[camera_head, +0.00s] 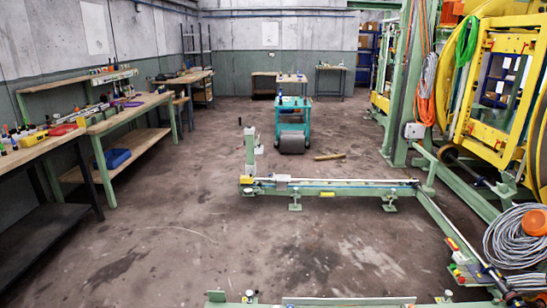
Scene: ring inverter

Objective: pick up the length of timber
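A short length of timber (330,157) lies flat on the concrete floor in the middle distance. It is light brown and lies a little right of the teal cart, just beyond the green rail frame. It looks small from here, and nothing seems to cover it. Neither of my grippers shows in the head view.
A low green rail frame (335,187) crosses the floor between me and the timber, with another rail (350,302) close in front. A teal cart (292,128) stands beyond. Workbenches (125,112) line the left, yellow machinery (500,90) the right. Open floor (190,200) lies centre left.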

